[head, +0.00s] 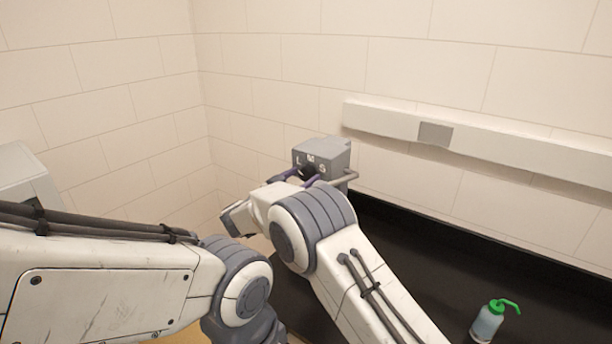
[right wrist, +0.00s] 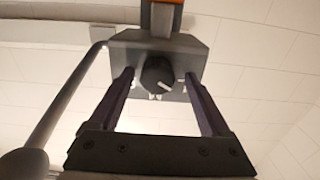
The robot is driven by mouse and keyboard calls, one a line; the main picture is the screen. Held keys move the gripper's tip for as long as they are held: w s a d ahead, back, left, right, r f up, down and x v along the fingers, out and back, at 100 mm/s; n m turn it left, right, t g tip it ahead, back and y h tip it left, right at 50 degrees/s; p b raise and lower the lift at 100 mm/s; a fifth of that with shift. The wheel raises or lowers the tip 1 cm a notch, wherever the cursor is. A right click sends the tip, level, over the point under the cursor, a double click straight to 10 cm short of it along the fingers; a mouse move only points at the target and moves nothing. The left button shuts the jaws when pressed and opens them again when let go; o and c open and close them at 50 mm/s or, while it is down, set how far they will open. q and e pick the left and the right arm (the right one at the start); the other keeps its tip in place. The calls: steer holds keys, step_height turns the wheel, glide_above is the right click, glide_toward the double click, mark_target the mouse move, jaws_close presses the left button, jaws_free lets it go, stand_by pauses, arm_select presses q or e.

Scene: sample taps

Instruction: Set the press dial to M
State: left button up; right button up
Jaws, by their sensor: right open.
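The press (head: 325,153) is a grey box near the corner wall in the head view, with white letters on its front, L at left, then M, then one like S. Its black dial (head: 306,172) is partly hidden by my right gripper. In the right wrist view the dial (right wrist: 158,74) is round with a white pointer mark towards lower right; white marks beside it are mostly covered. My right gripper (head: 293,179) is open, its purple fingers on either side of the dial with gaps visible in the right wrist view. My left arm shows, but its gripper is out of view.
A rod (head: 343,179) sticks out beside the press; it also runs along the left of the right wrist view (right wrist: 67,98). A green-capped bottle (head: 488,321) stands on the black counter (head: 440,262) at lower right. A white wall rail (head: 500,142) runs above the counter.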

steer(key=shift+d, duration=0.2)
steer(key=shift+c, duration=0.3)
jaws_close()
steer(key=shift+f+b, duration=0.1)
steer(key=shift+b, duration=0.3)
steer(key=m+b, duration=0.4)
steer(key=b, duration=0.2)
steer(key=m+b, duration=0.4)
steer(key=b, duration=0.2)
steer(key=shift+f+m, duration=0.2)
steer(key=shift+m, duration=0.2)
steer(key=shift+r+m+b, duration=0.2)
steer(key=shift+m+b, duration=1.3)
steer(key=shift+m, duration=0.1)
steer(key=shift+o, duration=0.3)
jaws_free()
steer(key=shift+r, duration=0.1)
